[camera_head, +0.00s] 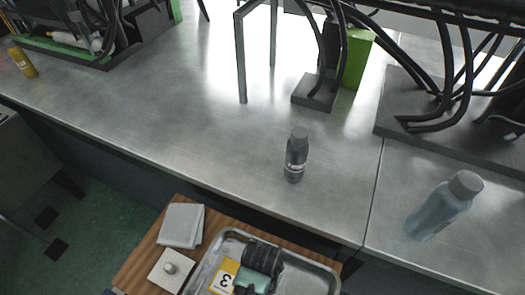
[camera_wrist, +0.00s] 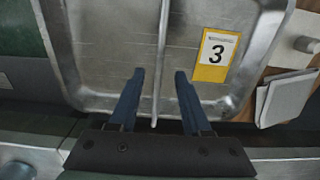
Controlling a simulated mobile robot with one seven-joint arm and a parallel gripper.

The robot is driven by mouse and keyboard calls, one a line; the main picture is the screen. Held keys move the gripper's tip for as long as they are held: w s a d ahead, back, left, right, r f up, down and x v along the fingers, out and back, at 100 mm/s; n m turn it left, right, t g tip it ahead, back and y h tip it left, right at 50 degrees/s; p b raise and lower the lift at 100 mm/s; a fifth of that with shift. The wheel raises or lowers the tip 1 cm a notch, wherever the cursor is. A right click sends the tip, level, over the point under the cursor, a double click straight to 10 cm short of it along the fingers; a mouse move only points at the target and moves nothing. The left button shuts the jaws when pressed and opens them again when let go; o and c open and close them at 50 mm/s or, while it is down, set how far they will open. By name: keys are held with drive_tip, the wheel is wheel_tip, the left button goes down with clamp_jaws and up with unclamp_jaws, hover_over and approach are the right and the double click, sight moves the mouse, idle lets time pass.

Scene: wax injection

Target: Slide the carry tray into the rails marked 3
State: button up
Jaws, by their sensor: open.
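The carry tray (camera_head: 325,268) is a shallow metal tray with a rounded raised rim, cut off at the bottom of the head view. In the wrist view the tray (camera_wrist: 100,50) fills the upper middle, with a thin metal divider (camera_wrist: 164,40) along it. A yellow-edged card marked 3 (camera_wrist: 215,55) lies in its right part. My gripper (camera_wrist: 159,73) is open over the tray's near rim, one blue finger on each side of the divider. I cannot tell whether the fingers touch it. Rails marked 3 are not visible.
Behind is a metal bench (camera_head: 190,120) with a dark bottle (camera_head: 296,158), a blue bottle (camera_head: 440,208) and cabled equipment (camera_head: 450,115). The bench's left middle is clear.

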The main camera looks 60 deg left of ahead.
drive_tip(key=shift+w+f, duration=0.1)
drive_tip(key=shift+f, duration=2.7)
clamp_jaws()
drive_tip(key=shift+r, duration=0.1)
